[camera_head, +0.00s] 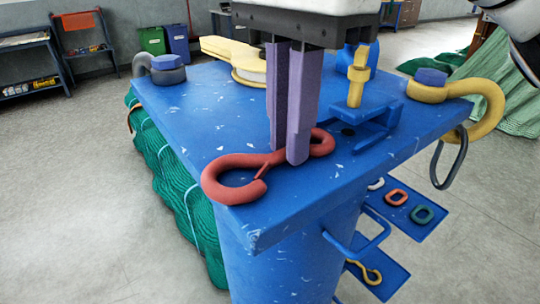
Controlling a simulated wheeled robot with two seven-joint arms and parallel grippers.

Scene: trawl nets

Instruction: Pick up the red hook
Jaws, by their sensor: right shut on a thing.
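The red hook (234,161) lies on the blue table top (205,115) near its front edge. Its large open bend is at the left, over the corner area, and its smaller eye is at the right. My right gripper (285,152) comes down from above with two purple fingers. It is shut on the hook's middle, between bend and eye, and the fingers hide part of it. The hook looks to be at the table surface; I cannot tell any gap under it. My left gripper is not in view.
Blue clamp (376,128) with a yellow upright piece stands right of the fingers. A yellow hook (484,103) hangs at the right edge with a dark link (449,158). A grey hook (163,70) is at the back left. Green netting (180,190) hangs below the left edge.

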